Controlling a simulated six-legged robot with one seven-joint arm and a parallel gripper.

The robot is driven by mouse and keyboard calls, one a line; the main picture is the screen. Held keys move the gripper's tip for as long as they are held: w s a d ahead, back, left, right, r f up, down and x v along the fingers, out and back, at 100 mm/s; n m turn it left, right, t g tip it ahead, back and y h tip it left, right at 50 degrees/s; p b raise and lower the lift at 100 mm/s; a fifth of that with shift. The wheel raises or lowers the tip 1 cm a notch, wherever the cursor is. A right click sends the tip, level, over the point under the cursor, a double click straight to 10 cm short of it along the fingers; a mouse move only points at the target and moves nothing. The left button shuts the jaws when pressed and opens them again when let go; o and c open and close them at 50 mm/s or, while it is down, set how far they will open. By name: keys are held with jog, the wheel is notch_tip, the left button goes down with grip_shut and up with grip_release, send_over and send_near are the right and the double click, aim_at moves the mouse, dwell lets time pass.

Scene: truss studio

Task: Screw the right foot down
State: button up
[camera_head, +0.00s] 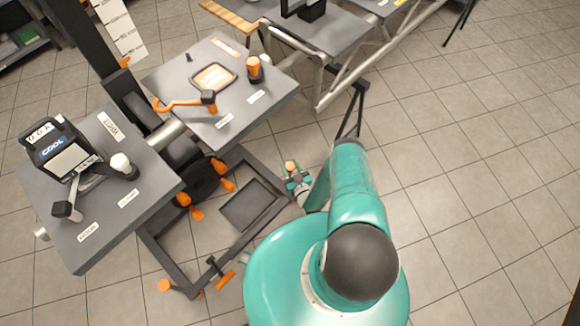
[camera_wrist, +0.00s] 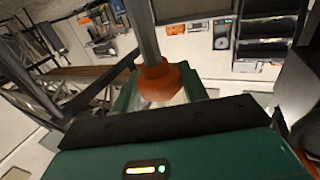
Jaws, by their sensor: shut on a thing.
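The right foot has an orange knob (camera_wrist: 160,82) on a grey rod (camera_wrist: 147,35) in the wrist view. My gripper (camera_wrist: 158,98) is shut on this knob, with a green finger on either side of it. In the head view my gripper (camera_head: 297,182) is low at the right corner of the dark floor frame (camera_head: 180,265), and an orange tip (camera_head: 291,166) shows at it. The foot's lower end and its contact with the floor are hidden.
Another orange foot (camera_head: 165,287) and an orange-handled screw (camera_head: 222,275) are at the frame's front. Two grey tabletops, left (camera_head: 85,215) and right (camera_head: 225,95), overhang the frame. A metal truss (camera_head: 370,65) stands behind. Tiled floor (camera_head: 480,190) at right is clear.

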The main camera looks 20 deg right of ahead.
jog(key=shift+m+h, duration=0.3)
jog(key=shift+h, duration=0.2)
jog(key=m+h, duration=0.2)
jog(key=h, duration=0.1)
jog(key=m+g+h, duration=0.1)
jog(key=m+h, duration=0.1)
jog(key=h, duration=0.1)
jog(key=shift+w+a+f+g, duration=0.1)
jog(key=shift+a+g, duration=0.1)
jog(key=shift+g, duration=0.1)
jog(key=m+g+h, duration=0.2)
jog(key=m+h, duration=0.1)
jog(key=m+g+h, duration=0.3)
jog(key=h, duration=0.1)
jog(key=shift+d+g, duration=0.15)
jog(key=shift+g, duration=0.15)
jog(key=shift+m+g+h, duration=0.3)
jog(key=shift+g+h, duration=0.1)
jog(key=shift+h, duration=0.1)
jog(key=o, duration=0.9)
jog(key=shift+o, duration=0.2)
jog(key=v, duration=1.3)
jog(key=shift+s+a, duration=0.25)
jog(key=shift+s, duration=0.05)
